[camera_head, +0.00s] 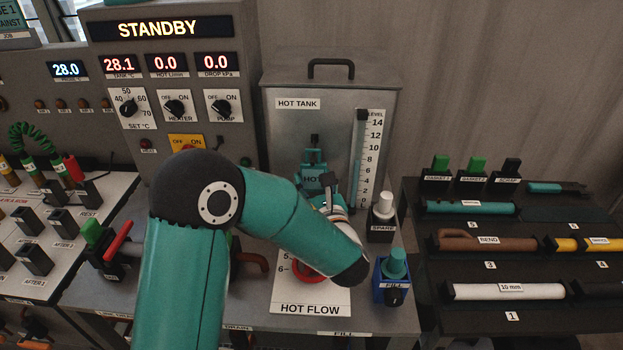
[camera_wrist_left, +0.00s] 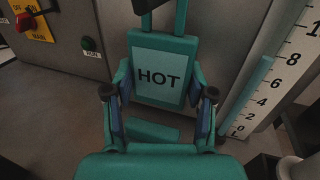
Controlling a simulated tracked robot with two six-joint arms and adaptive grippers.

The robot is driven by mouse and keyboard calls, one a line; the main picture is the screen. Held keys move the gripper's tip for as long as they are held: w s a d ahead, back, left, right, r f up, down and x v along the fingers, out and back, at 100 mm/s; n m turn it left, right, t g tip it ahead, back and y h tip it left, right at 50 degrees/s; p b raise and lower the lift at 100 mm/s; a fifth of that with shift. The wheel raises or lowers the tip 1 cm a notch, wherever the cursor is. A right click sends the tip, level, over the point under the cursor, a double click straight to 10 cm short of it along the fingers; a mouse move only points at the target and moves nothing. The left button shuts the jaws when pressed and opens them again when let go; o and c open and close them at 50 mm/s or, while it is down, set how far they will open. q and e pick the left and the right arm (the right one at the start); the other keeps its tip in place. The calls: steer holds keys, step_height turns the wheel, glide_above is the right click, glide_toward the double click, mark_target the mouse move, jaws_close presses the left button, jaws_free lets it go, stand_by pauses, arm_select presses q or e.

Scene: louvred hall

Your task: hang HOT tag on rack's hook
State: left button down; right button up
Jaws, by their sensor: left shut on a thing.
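The HOT tag (camera_wrist_left: 160,62) is a teal plate with a pale face and dark letters, upright in the left wrist view. In the head view the tag (camera_head: 312,180) shows small in front of the hot tank. My left gripper (camera_wrist_left: 159,95) is shut on the tag, with a finger at each side edge. In the head view my left arm hides much of this gripper. A small dark part (camera_head: 314,140) shows just above the tag's top; I cannot tell whether it is the hook or touches the tag. My right gripper is out of view.
The grey hot tank (camera_head: 285,135) with its level scale (camera_head: 368,150) stands behind the tag. A SPARE post (camera_head: 383,215) and a blue FILL block (camera_head: 393,280) stand to the right. A dark tool rack (camera_head: 430,240) is farther right; a control panel (camera_head: 230,120) is left.

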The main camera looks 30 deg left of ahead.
arm_select(q)
steer(key=shift+r, duration=0.2)
steer(key=shift+w+r+p, duration=0.1)
steer(key=shift+r+p, duration=0.25)
steer(key=shift+r, duration=0.25)
stand_by(0.4)
steer(key=shift+b+v, duration=0.3)
steer(key=shift+v, duration=0.6)
steer(key=s+d+b, duration=0.2)
steer(key=s+d, duration=0.2)
steer(key=s, duration=0.4)
steer(key=shift+s+d, duration=0.35)
